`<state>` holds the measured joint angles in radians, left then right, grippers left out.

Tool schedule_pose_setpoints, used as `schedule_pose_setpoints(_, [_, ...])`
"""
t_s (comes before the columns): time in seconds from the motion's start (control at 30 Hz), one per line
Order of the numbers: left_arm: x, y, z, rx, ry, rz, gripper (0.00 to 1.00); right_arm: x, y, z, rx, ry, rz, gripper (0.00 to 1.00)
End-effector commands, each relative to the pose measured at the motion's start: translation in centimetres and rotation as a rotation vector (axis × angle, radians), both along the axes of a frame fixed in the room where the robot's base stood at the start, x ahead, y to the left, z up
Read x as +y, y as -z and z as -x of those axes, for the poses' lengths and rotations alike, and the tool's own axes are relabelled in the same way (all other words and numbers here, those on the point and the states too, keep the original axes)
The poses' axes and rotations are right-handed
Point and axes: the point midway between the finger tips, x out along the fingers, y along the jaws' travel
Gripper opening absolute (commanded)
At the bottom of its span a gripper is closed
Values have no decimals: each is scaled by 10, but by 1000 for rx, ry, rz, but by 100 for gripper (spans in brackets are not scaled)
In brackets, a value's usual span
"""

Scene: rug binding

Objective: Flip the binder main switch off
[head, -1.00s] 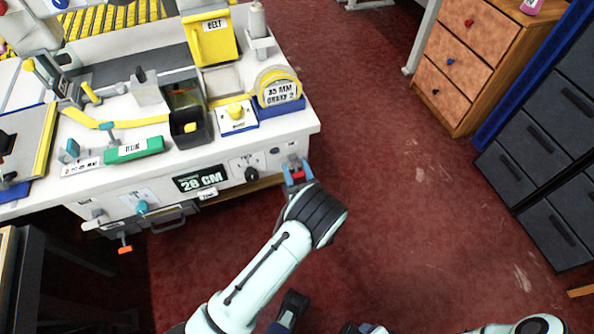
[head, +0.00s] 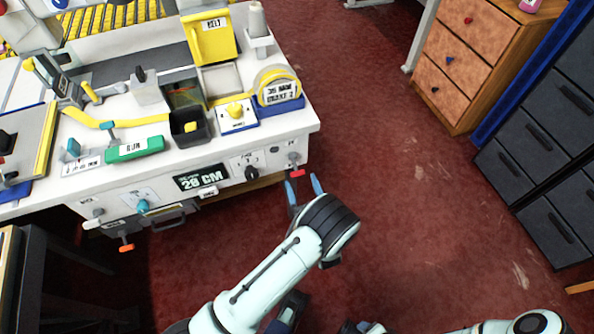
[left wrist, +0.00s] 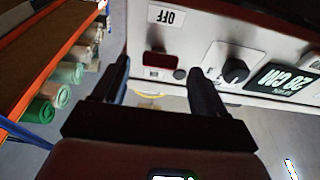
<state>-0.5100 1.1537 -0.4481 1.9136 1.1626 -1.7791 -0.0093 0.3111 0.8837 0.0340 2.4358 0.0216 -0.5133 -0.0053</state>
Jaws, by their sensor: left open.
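The main switch has a red lever (head: 297,173) at the right end of the binder's front panel (head: 225,166). It points downward below its grey mount. In the left wrist view the red lever (left wrist: 161,61) lies near a plate (left wrist: 167,16) reading OFF, upside down in that view. A smaller label by its other end is too small to read. My left gripper (head: 303,184) is open and empty, just in front of and below the lever, apart from it. In the left wrist view its dark fingers (left wrist: 160,80) stand either side of the lever.
A black dial (head: 252,174) and a 28 CM display (head: 201,178) sit left of the switch. A blue-based tape roll (head: 279,87) stands on the table above it. Red floor (head: 400,230) is free to the right, before wooden drawers (head: 465,55).

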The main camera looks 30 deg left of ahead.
Motion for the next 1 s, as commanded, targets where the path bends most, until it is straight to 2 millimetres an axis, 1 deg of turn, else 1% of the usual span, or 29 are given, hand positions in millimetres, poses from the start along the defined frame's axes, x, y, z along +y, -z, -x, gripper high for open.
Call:
schedule_pose_setpoints(0.03, [-11,3,8,3,5,0,72,1,-1,1,3,-2,-1,64])
schedule_pose_setpoints(0.2, [-35,10,29,3,2,-1,72,2,-3,4,9,-4,-5,64])
schedule_pose_setpoints(0.3, [-45,14,38,1,3,0,72,2,-3,4,12,-5,-6,64])
schedule_pose_setpoints(0.4, [-51,15,43,0,1,0,72,2,-4,5,14,-5,-7,64])
schedule_pose_setpoints(0.57, [-54,16,46,-1,0,-1,72,3,-4,5,14,-7,-7,64])
schedule_pose_setpoints(1.0, [-53,16,45,-1,0,-1,72,2,-4,5,14,-5,-7,64])
